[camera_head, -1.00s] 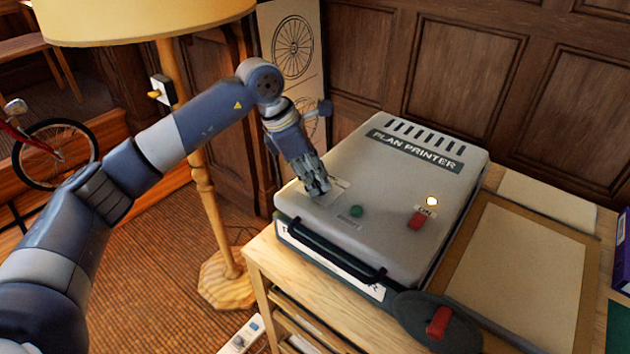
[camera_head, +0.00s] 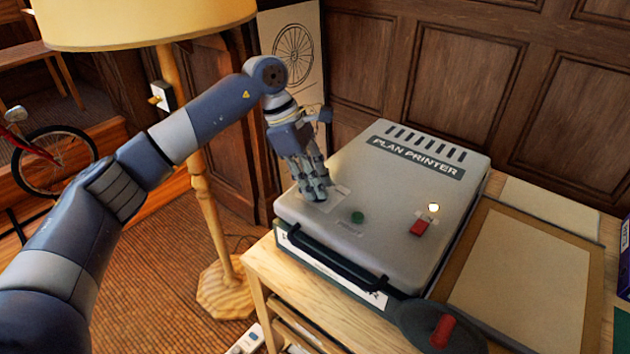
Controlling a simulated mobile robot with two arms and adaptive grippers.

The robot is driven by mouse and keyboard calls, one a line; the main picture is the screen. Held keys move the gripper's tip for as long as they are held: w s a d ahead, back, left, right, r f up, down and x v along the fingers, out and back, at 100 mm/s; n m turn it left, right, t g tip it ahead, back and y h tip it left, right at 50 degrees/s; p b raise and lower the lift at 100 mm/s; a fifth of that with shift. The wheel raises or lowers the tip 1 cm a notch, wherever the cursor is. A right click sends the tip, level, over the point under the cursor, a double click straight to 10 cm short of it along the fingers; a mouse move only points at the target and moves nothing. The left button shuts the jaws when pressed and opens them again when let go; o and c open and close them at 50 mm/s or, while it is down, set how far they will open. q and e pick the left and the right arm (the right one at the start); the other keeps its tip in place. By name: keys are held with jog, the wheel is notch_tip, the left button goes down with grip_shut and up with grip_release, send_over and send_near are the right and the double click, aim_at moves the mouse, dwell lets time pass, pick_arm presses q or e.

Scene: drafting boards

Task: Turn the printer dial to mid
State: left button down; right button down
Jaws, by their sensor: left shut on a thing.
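The grey plan printer (camera_head: 400,190) stands on a wooden stand, with its lid closed. My left gripper (camera_head: 316,194) points down at the left part of the printer's top and is shut on the dial there. The fingers hide the dial, so I cannot read its setting. Part of a pale dial plate (camera_head: 338,197) shows beside the fingers. A green button (camera_head: 357,217) and a red switch (camera_head: 420,228) with a lit lamp (camera_head: 433,207) are further right on the lid.
A floor lamp (camera_head: 197,190) stands left of the printer, close behind my left arm. A board with blank paper (camera_head: 525,260) lies to the right. Wood panelling closes the back.

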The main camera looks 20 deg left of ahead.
pick_arm(q)
jog(key=c, duration=1.4)
grip_release()
jog(key=shift+o, duration=0.2)
jog(key=shift+r, duration=0.1)
jog(key=v, duration=1.2)
